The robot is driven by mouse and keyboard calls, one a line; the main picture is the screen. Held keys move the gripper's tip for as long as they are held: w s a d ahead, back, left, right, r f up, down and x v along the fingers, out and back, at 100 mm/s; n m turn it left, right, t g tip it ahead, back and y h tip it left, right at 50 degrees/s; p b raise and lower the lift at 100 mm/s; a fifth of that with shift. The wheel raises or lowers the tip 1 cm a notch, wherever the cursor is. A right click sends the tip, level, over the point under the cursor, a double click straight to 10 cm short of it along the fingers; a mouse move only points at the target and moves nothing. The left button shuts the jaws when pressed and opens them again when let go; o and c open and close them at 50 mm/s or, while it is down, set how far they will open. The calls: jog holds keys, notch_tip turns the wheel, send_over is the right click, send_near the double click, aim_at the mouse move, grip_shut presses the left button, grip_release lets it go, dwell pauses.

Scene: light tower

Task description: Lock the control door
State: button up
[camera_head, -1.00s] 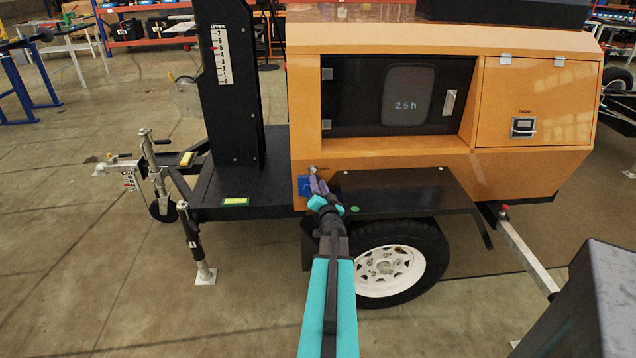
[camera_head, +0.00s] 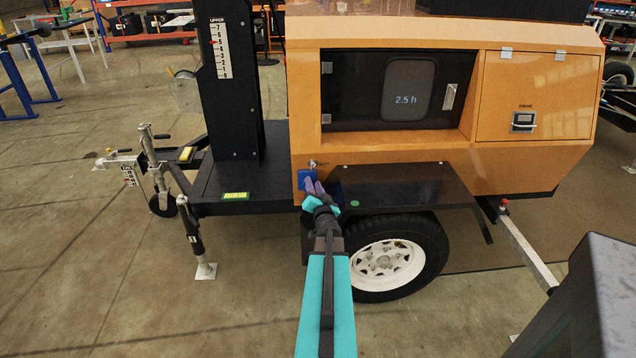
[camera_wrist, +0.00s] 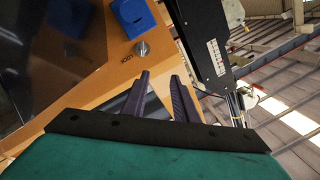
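The control door (camera_head: 355,105) is a dark panel in the orange housing, with a window reading "2.5 h" and a silver handle (camera_head: 449,97) at its right. It looks closed. A small silver lock (camera_head: 312,163) sits on the orange face below the door's left corner. The wrist view shows this lock (camera_wrist: 142,47) as a round metal piece beside the word "LOCK". My gripper (camera_head: 314,186) is just below the lock. In the wrist view my gripper (camera_wrist: 160,78) has its two purple fingers apart, with nothing between them. The fingertips are short of the lock.
A blue piece (camera_head: 302,179) is on the orange face next to the lock; it also shows in the wrist view (camera_wrist: 133,17). A black fender (camera_head: 405,187) juts out right of my gripper, over the wheel. A black mast (camera_head: 232,80) stands to the left.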

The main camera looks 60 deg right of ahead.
jog(key=w+a+f+n+g+y, duration=0.2)
jog(key=w+a+f+g+y, duration=0.15)
jog(key=a+f, duration=0.85)
jog(key=w+a+f+n+g+y, duration=0.25)
jog(key=w+a+f, duration=0.25)
jog(key=a+f, duration=0.65)
jog(key=s+a+f+n+g+y, duration=0.1)
jog(key=a+f, duration=0.2)
jog(key=a, duration=0.3)
jog(key=a+f+n+y, duration=0.1)
jog(key=a+f+y, duration=0.15)
jog(key=a, duration=0.35)
jog(key=s+a+f+n+g+y, duration=0.15)
jog(key=s+a+f, duration=0.25)
jog(key=a, duration=0.4)
jog(key=s+a+f+n+g+y, duration=0.1)
jog(key=s+a+f+n+g, duration=0.3)
jog(key=a, duration=0.5)
jog(key=s+a+n+g+y, duration=0.1)
jog(key=s+a+n+g, duration=0.3)
jog(key=s+a, duration=1.1)
jog(key=s+g, duration=0.1)
jog(key=s, duration=0.1)
jog(key=shift+s+n, duration=0.3)
jog(key=shift+s, duration=0.05)
jog(key=shift+a, duration=0.15)
